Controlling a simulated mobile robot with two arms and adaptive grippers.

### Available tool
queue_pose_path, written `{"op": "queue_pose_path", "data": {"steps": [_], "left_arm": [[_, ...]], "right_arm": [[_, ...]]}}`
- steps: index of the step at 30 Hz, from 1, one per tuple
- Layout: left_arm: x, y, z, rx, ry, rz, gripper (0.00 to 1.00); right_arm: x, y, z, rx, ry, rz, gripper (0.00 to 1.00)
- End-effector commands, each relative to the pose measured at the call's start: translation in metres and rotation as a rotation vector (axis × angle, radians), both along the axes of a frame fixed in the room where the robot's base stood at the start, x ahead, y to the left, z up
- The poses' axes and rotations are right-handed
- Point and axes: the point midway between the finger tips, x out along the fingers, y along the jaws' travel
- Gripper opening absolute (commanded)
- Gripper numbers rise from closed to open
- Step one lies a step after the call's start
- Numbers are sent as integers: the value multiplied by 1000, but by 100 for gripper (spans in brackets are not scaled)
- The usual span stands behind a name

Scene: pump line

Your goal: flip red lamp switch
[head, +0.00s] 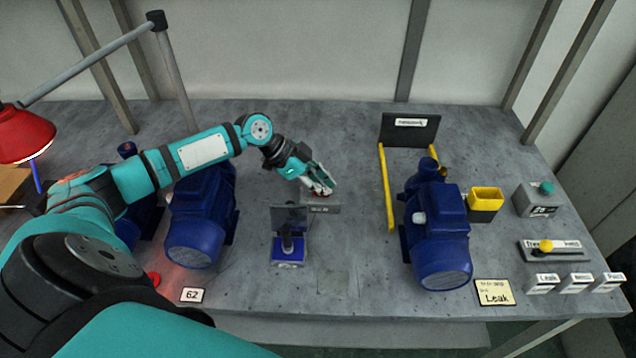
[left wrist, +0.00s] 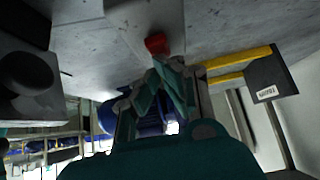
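The red lamp (head: 25,138) hangs at the left edge of the head view, with red light on the bench below it. A small red part shows at my left gripper's tips, just above this box; in the left wrist view this red part (left wrist: 156,44) is right ahead of the fingertips. I cannot tell whether they touch. My left gripper (head: 318,188) reaches down over the box; its finger gap is unclear. The fingers also show in the left wrist view (left wrist: 168,72). My right gripper is out of view.
Blue pumps stand at left (head: 200,220) and right (head: 437,235). A blue stand with a dark plate (head: 288,250) is just in front of the box. Yellow rails (head: 388,188) lie right of it. A yellow-knobbed lever (head: 545,246) and a green-button box (head: 537,200) stand far right.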

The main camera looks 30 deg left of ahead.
Motion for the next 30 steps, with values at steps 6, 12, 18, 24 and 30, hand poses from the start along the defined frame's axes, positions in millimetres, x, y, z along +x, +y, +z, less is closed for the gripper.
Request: {"op": "queue_pose_path", "data": {"steps": [6, 12, 18, 24, 30], "left_arm": [[0, 1, -1, 2, 1, 0, 0], [-6, 12, 12, 5, -1, 2, 0], [-18, 30, 38, 5, 0, 0, 0], [-25, 41, 53, 2, 1, 0, 0], [-26, 42, 56, 1, 1, -1, 0]], "right_arm": [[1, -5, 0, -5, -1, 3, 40], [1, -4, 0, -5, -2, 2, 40], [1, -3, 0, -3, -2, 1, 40], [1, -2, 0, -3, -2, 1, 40], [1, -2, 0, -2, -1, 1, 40]]}}
